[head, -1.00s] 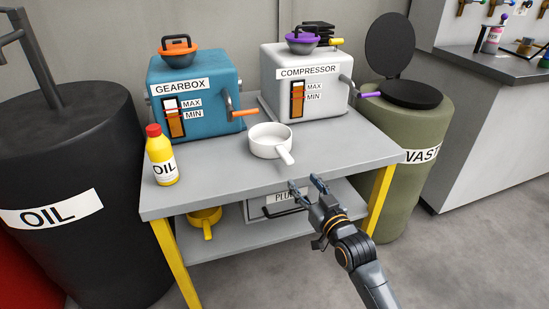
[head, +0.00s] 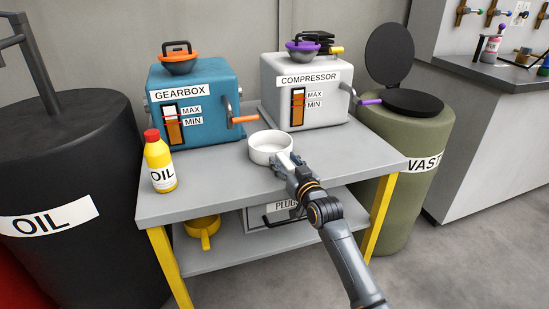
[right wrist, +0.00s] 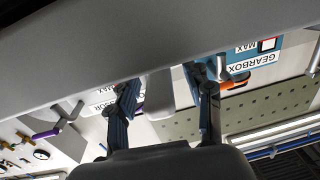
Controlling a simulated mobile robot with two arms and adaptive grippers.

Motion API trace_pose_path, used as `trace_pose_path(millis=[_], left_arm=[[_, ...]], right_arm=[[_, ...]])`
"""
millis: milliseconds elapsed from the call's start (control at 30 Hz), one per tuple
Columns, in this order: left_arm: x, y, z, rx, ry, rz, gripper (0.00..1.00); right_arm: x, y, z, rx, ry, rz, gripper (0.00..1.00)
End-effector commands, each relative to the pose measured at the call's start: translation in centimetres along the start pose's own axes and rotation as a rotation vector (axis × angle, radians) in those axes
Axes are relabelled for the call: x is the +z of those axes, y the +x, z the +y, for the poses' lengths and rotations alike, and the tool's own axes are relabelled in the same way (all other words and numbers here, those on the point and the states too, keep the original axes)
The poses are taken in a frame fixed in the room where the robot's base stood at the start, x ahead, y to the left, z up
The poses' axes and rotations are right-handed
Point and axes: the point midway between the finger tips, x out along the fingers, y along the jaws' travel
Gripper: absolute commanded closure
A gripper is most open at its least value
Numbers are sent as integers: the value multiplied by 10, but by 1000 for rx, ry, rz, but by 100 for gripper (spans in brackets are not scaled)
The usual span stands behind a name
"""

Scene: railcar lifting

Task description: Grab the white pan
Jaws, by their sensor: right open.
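The white pan (head: 262,147) stands upright on the grey table, in front of the gearbox and the compressor. Its handle is hidden behind my right gripper in the head view. My right gripper (head: 288,163) is at the pan's front right side, over the handle's place, with its fingers pointing toward the pan. My left gripper is not in view.
The blue gearbox (head: 195,100) and white compressor (head: 318,92) stand behind the pan, with crank handles nearby. A yellow oil bottle (head: 160,163) stands at the left of the table (head: 215,185). A yellow funnel-like pan (head: 202,230) is on the lower shelf.

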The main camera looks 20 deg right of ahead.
Motion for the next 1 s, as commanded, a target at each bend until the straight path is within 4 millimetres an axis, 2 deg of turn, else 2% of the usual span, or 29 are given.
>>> trace_pose_path(millis=[300,500,533,567,867,1000], left_arm=[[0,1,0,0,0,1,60],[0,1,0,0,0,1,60],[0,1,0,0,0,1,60],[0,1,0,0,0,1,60],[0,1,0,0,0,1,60],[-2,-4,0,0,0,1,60]], right_arm=[[0,6,0,0,0,0,51],[0,5,0,0,0,0,92],[0,5,0,0,0,0,98],[0,5,0,0,0,0,100],[-2,5,0,0,0,2,100],[-10,2,0,0,-1,2,100]])
